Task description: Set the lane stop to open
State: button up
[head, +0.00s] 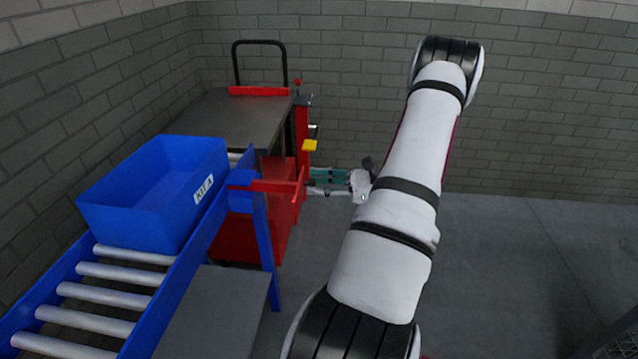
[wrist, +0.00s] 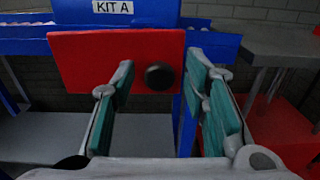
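A red plate with a round black knob, apparently the lane stop, faces my wrist camera; the wrist view shows the plate (wrist: 80,62) and the knob (wrist: 159,76). In the head view the red plate (head: 277,187) is seen nearly edge-on at the end of the roller lane. My gripper (head: 313,181) is beside it, pointing left towards it. In the wrist view my gripper (wrist: 158,72) is open, with green-padded fingers spread to either side of the knob and not closed on it. Contact cannot be told.
A blue tote marked KIT A (head: 155,190) sits on the roller lane (head: 110,297) behind the plate. A grey shelf (head: 215,310) is below the lane.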

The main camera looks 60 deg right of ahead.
jog(key=v, duration=1.2)
dwell(0.4)
